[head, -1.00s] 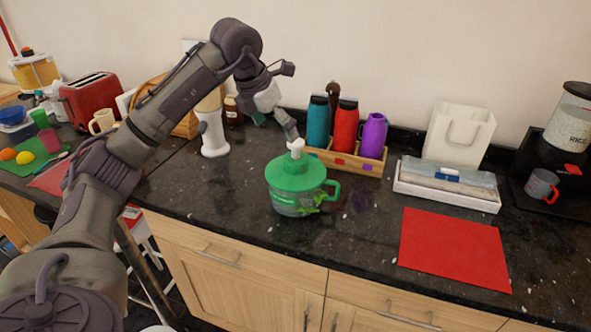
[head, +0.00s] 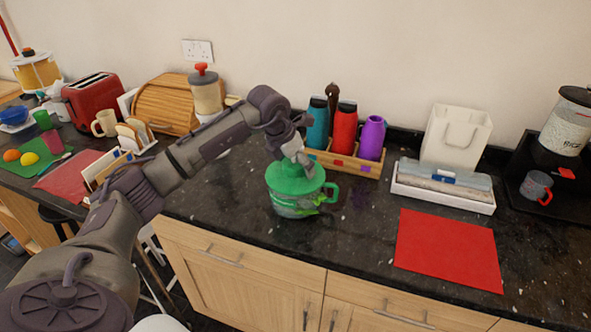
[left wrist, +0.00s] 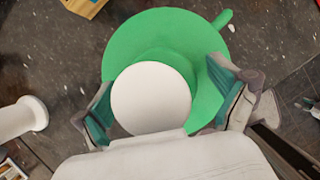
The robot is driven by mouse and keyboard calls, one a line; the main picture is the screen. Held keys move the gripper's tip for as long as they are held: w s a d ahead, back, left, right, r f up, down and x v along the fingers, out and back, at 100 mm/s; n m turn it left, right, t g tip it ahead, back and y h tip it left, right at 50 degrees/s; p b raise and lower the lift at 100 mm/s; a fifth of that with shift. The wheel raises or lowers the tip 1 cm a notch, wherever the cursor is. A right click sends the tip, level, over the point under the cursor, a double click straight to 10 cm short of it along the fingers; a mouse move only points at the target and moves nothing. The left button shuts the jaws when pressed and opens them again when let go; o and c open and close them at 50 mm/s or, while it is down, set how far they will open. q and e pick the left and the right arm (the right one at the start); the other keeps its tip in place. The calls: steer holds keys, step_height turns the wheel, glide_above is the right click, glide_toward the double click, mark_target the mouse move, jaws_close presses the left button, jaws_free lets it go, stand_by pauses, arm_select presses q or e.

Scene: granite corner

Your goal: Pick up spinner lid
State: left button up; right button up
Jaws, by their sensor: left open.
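The green spinner lid (head: 287,179) sits on the clear spinner bowl (head: 295,205) with its green handle, on the dark counter. In the left wrist view the lid (left wrist: 150,38) is a green disc with a round white knob (left wrist: 151,97) on top. My left gripper (head: 297,160) is right over the lid. In the left wrist view my left gripper (left wrist: 158,98) is open, one finger on each side of the white knob. I cannot tell whether the fingers touch it. My right gripper is not in view.
A wooden caddy (head: 340,164) with several bottles stands close behind the spinner. A white tray (head: 443,196) and a red mat (head: 449,250) lie to the right.

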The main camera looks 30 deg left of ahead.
arm_select(q)
steer(key=c, duration=1.3)
steer(key=shift+c, duration=1)
steer(key=shift+r, duration=0.15)
